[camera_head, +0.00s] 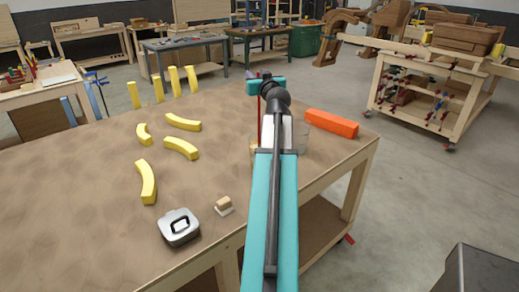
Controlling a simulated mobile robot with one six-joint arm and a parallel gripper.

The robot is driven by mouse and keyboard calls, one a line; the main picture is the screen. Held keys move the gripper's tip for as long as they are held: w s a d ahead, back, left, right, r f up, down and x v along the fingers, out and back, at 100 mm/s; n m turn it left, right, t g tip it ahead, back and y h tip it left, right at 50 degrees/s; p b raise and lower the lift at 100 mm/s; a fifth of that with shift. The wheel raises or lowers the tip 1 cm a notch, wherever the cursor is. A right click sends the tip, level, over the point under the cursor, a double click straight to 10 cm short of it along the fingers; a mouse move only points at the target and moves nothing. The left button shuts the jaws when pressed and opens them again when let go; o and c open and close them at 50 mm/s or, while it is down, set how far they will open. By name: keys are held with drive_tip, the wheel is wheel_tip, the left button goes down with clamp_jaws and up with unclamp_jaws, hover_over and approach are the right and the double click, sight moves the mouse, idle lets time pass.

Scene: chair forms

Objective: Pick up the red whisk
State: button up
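I cannot clearly make out a whole red whisk. A thin dark red strip (259,108) shows just left of my arm's dark wrist, below the teal end of the arm; I cannot tell whether it is part of the whisk. My gripper (265,82) is at the far end of the teal arm, over the table's far right part. Its fingers are hidden by the wrist, so neither its opening nor any hold shows.
On the brown table (90,190) a clear container (303,138) is partly hidden behind my arm. An orange-red block (332,123) lies to the right. Several yellow curved pieces (147,182), a grey lidded box (179,227) and a small tan-and-white item (224,205) are left.

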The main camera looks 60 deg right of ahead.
idle(0.4)
clamp_jaws()
drive_tip(key=shift+r, duration=0.15)
wheel_tip(320, 180, up, 18)
drive_tip(key=b, duration=0.4)
idle(0.6)
idle(0.6)
